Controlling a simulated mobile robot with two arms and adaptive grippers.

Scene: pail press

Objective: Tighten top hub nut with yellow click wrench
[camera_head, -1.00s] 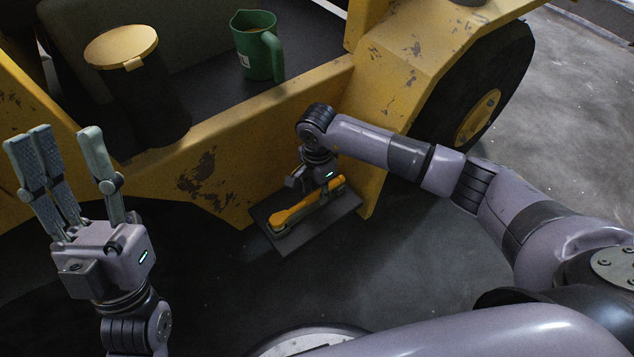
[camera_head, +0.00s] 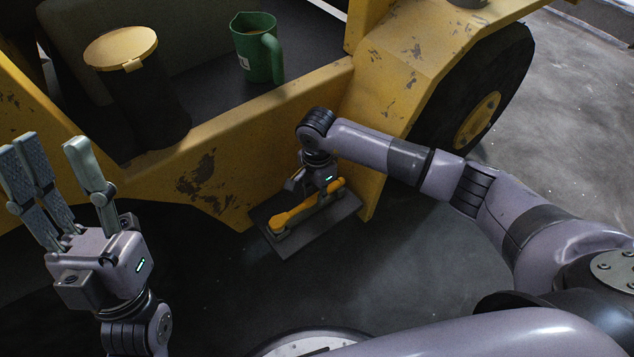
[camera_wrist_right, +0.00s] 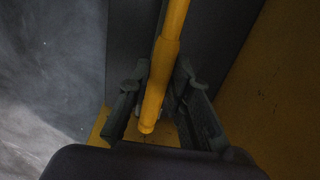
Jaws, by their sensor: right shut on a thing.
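The yellow click wrench (camera_head: 306,206) lies along a dark step plate (camera_head: 285,243) low on the yellow machine. My right gripper (camera_head: 322,188) points down over the wrench's right part. In the right wrist view its fingers (camera_wrist_right: 158,95) stand on both sides of the yellow handle (camera_wrist_right: 157,88) and are shut on it. My left gripper (camera_head: 58,190) is raised at the left, fingers upward, spread and empty. The machine's wheel has a yellow hub (camera_head: 478,117) at the upper right; I cannot make out its top nut at this size.
A green jug (camera_head: 257,48) and a dark bin with a yellow lid (camera_head: 121,47) stand on the machine's deck. The yellow side panel (camera_head: 215,180) rises beside the step plate. The grey floor is open at right (camera_head: 575,110) and below the step.

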